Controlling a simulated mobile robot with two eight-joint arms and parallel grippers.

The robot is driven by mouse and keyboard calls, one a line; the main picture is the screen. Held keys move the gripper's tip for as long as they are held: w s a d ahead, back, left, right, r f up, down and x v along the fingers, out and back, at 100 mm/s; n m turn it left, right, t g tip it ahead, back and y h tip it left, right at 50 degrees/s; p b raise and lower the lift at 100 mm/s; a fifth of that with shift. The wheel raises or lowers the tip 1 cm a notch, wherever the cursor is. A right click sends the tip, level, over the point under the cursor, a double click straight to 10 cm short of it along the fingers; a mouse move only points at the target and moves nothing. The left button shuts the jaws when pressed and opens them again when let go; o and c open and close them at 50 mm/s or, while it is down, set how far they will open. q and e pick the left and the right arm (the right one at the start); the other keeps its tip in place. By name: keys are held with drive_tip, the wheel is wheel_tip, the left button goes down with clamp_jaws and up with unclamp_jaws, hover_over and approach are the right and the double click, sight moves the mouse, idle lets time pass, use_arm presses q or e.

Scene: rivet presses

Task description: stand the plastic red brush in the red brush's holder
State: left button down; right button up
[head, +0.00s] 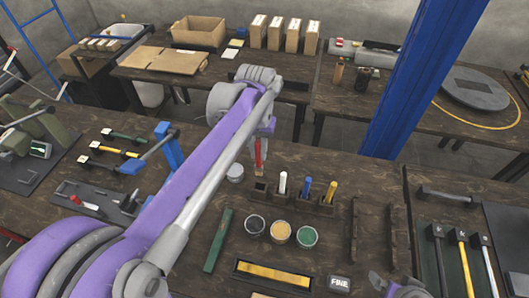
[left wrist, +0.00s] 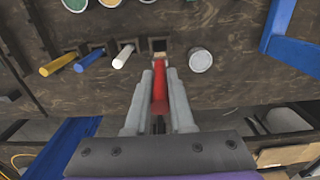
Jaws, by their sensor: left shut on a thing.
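My left gripper (head: 262,138) is shut on the red brush (head: 259,156) and holds it roughly upright, pale tip down. The left wrist view shows the brush (left wrist: 159,88) between the two grey fingers (left wrist: 158,98). The tip is close to the empty dark square holder (head: 261,187) at the left end of the brush row, also in the left wrist view (left wrist: 157,44). The tip looks just above the holder; I cannot tell whether they touch. Part of my right gripper (head: 392,288) shows at the bottom edge; its jaws are unclear.
White (head: 282,183), blue (head: 306,188) and yellow (head: 329,192) brushes stand in neighbouring holders. A grey round tin (head: 235,173) is left of the empty holder. Black (head: 255,226), yellow (head: 280,233) and green (head: 306,237) pots stand in front. A blue post (head: 410,80) rises behind.

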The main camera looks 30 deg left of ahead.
sight(259, 166)
use_arm(q)
drive_tip(key=shift+f+b, duration=1.6)
drive_tip(key=shift+f, duration=1.3)
drive_tip(key=shift+f+b, duration=0.75)
drive_tip(key=shift+f, duration=0.6)
use_arm(e)
drive_tip(key=shift+s+f, duration=0.3)
drive_tip(key=shift+f, duration=0.7)
drive_tip(key=shift+s+f, duration=0.3)
drive_tip(key=shift+f, duration=0.65)
drive_tip(key=shift+s+f, duration=0.3)
drive_tip(key=shift+f, duration=0.7)
use_arm(q)
drive_tip(key=shift+f+b, duration=1)
drive_tip(key=shift+f, duration=0.7)
use_arm(e)
drive_tip(key=shift+s+f+g, duration=0.2)
drive_tip(key=shift+f+g, duration=0.1)
drive_tip(key=shift+f, duration=0.8)
use_arm(q)
drive_tip(key=c, duration=0.7)
unclamp_jaws()
